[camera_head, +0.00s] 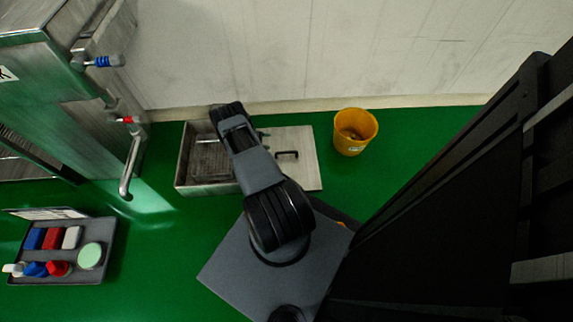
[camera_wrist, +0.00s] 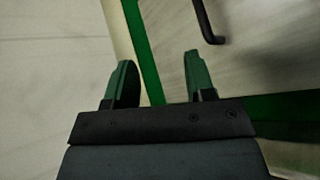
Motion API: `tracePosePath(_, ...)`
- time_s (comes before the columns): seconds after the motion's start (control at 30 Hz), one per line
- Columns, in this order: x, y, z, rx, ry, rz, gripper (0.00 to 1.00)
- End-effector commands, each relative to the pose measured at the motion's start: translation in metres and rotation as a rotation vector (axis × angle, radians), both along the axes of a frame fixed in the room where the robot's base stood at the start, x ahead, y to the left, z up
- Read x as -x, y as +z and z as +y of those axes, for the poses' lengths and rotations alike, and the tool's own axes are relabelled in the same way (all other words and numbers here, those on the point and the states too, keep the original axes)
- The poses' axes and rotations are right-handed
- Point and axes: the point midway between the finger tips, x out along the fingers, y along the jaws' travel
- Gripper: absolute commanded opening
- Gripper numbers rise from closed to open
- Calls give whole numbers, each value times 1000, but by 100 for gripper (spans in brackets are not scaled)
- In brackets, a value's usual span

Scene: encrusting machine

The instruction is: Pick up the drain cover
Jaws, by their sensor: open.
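The drain cover (camera_head: 303,172) is a flat pale plate with a dark bar handle (camera_head: 288,155). It lies beside the open drain basin (camera_head: 184,160), on its right side. In the wrist view the cover (camera_wrist: 180,65) fills much of the upper right, and its black handle (camera_wrist: 207,22) shows at the top edge. My gripper (camera_wrist: 158,78) is open and empty, with its two fingers apart. The handle is beyond the right fingertip, not between the fingers. In the head view my arm hides part of the basin and the cover's left side.
A yellow bucket (camera_head: 355,132) stands right of the cover, near the pale wall (camera_head: 320,50). A metal machine (camera_head: 60,95) with a bent pipe (camera_head: 130,165) stands at left. A grey tray (camera_head: 98,240) of brushes and coloured items lies lower left. Green floor between is clear.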

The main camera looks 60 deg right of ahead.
Motion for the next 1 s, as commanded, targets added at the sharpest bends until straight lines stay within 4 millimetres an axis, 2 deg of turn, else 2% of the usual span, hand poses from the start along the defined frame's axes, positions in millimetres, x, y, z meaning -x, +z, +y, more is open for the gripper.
tracePosePath(0.03,12,-31,-1,3,5,16,50)
tracePosePath(0.1,23,-53,-2,9,16,30,50)
tracePosePath(0.3,42,-87,-6,16,31,51,50)
tracePosePath(0.67,55,-105,-26,16,32,52,50)
tracePosePath(1.0,70,-126,-57,16,32,52,50)
